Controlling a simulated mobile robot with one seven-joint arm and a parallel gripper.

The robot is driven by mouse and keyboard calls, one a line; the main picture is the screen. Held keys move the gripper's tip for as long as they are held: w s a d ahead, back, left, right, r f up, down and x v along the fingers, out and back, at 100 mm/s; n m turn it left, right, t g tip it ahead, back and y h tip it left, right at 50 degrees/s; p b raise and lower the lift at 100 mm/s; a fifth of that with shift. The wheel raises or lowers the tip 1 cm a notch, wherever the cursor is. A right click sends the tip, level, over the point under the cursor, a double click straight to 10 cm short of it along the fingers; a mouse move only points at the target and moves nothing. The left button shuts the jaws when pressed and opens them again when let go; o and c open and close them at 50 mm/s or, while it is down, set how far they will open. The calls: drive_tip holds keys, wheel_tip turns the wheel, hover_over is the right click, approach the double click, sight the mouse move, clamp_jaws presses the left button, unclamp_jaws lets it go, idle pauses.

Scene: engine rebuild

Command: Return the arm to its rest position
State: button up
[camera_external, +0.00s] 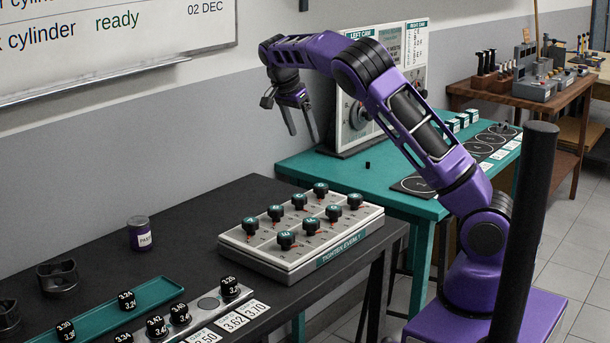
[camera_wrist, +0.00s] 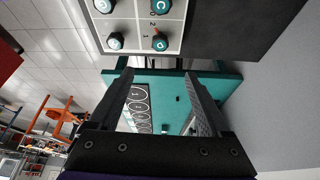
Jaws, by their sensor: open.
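My purple arm reaches up and to the left from its base in the external view. My gripper (camera_external: 301,122) hangs in the air above the gap between the black bench and the teal table, its two fingers pointing down. The fingers are apart with nothing between them. In the wrist view my gripper (camera_wrist: 163,75) also shows open and empty, with the teal table beyond the fingers.
A knob board (camera_external: 300,262) with several dark knobs lies on the black bench (camera_external: 195,215). A paste jar (camera_external: 140,233) and a teal tray (camera_external: 155,292) are left of it. The teal table (camera_external: 340,172) carries an upright dial board (camera_external: 352,118) close behind my gripper.

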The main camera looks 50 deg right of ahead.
idle(0.3)
drive_tip(key=s+d+r+n+h+b, duration=0.2)
drive_tip(key=s+d+r+n+b, duration=0.1)
drive_tip(key=s+r, duration=0.55)
drive_tip(key=s+d+r+n+h+b, duration=0.1)
drive_tip(key=s+d+r+n+b, duration=0.2)
drive_tip(key=s+r, duration=0.55)
drive_tip(key=s+d+f+n+g+b, duration=0.35)
drive_tip(key=s+d+n, duration=0.25)
drive_tip(key=s+d, duration=0.65)
drive_tip(key=w+a+f+n+t+y+p, duration=0.1)
drive_tip(key=w+a+f+t+y+p, duration=0.1)
drive_tip(key=a+f+t+y+p, duration=0.4)
drive_tip(key=s+a+r+m+t+p, duration=0.1)
drive_tip(key=s+a+t, duration=0.1)
drive_tip(key=a, duration=0.8)
drive_tip(key=s+a+r+t+p, duration=0.1)
drive_tip(key=s+a+t+p, duration=0.15)
drive_tip(key=a, duration=0.75)
drive_tip(key=s+a+f+n+g+y, duration=0.1)
drive_tip(key=a+f+n, duration=0.4)
drive_tip(key=a, duration=0.3)
drive_tip(key=shift+a+f+n, duration=0.25)
drive_tip(key=shift+f+n, duration=0.1)
drive_tip(key=shift+n, duration=0.55)
